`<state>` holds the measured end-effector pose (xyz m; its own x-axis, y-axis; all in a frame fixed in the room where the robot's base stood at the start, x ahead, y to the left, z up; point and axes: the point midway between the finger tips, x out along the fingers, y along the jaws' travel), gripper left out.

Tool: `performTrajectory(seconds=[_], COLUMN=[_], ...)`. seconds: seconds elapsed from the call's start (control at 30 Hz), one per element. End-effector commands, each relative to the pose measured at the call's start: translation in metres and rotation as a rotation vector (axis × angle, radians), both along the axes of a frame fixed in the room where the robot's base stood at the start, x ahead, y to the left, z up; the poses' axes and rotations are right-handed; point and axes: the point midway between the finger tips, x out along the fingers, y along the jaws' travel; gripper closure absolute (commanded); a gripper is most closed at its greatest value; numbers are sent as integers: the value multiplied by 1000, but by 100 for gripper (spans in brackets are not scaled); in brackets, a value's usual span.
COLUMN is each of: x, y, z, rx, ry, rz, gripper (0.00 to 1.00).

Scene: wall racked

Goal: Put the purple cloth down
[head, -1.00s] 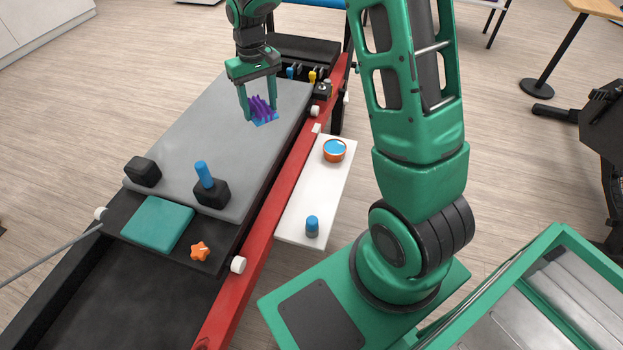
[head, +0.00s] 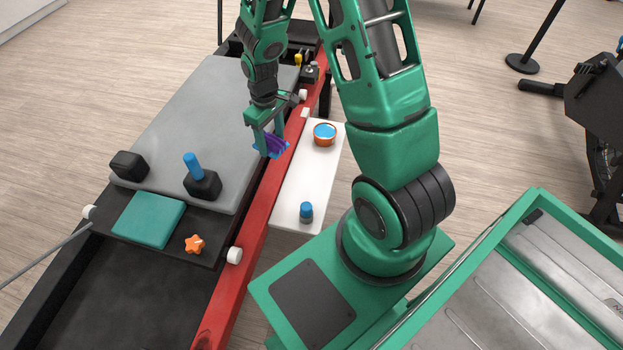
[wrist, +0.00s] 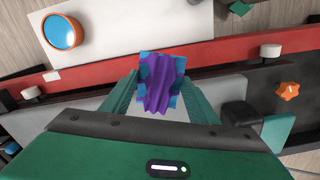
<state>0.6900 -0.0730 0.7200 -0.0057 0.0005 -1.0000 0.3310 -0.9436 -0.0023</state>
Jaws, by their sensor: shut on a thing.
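The purple cloth (head: 275,145) hangs bunched between the fingers of my gripper (head: 267,143). In the wrist view the cloth (wrist: 162,83) shows folded, with blue patches at its edges, and the fingers of my gripper (wrist: 155,100) stand on either side of it. My gripper is shut on the cloth and holds it up, in line with the edge of the grey board and the red rail. How high it is above them I cannot tell.
The grey board (head: 175,120) holds two black blocks, one with a blue peg (head: 193,165). A teal mat (head: 148,220) and orange star knob (head: 194,244) lie nearer.

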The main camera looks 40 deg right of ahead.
Motion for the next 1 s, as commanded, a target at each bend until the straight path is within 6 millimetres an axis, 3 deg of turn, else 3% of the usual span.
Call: performTrajectory(seconds=[0.03,0.2,0.4,0.57,1.0], x=[-24,-84,-119,-117,-75], y=[-1,-4,-5,-19,-91], z=[-19,-57,-73,-84,-134], rx=[1,4,4,3,3], ry=[13,10,2,0,-1], rz=[48,209,310,321,321], gripper=[67,67,67,67,67])
